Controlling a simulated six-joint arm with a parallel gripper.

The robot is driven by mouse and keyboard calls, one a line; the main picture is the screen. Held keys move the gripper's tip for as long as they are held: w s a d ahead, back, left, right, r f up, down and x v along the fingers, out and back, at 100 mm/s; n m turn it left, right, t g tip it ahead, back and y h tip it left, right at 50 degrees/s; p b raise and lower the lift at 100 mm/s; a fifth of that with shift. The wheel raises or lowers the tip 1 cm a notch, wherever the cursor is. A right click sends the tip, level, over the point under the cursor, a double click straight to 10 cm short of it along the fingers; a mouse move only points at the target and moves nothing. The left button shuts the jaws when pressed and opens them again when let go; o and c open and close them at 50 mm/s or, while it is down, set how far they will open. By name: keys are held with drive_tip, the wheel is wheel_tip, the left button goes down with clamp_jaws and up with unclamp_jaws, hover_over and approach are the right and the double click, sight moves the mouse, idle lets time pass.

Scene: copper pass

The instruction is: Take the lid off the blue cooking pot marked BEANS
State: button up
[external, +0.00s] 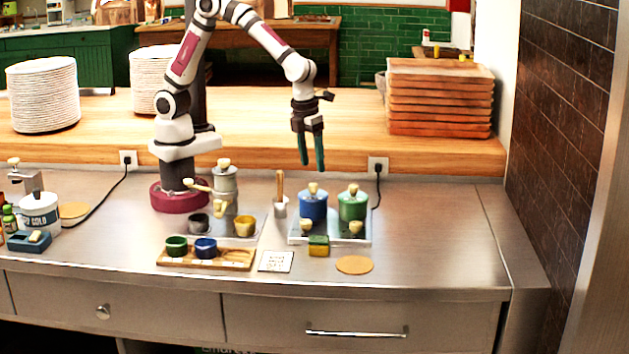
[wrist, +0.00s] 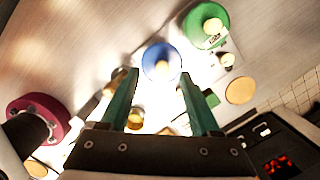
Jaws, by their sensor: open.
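A blue pot (external: 313,207) with a cream lid knob stands on a light burner plate (external: 362,237) at the centre right of the steel counter. Its lid is on, and any marking on it is too small to read. It also shows from above in the wrist view (wrist: 161,65). A similar green pot (external: 352,206) stands just right of it; in the wrist view it shows a small label (wrist: 203,25). My gripper (external: 312,166) hangs above and behind the blue pot, pointing down. Its green fingers are apart and empty, with clear space between them and the lid knob.
A utensil holder with a wooden handle (external: 280,205) stands left of the blue pot. A yellow-green sponge (external: 319,245) and two cream knobs are in front. A round tan mat (external: 354,264) lies front right, with bare counter (external: 440,240) beyond it. Stacked trays (external: 440,95) stand behind.

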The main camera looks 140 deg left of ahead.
sight(313, 184)
drive_tip(key=f, duration=0.5)
drive_tip(key=shift+w+d+f, duration=0.1)
drive_tip(key=shift+w+f, duration=0.15)
drive_tip(key=shift+f, duration=0.15)
clamp_jaws()
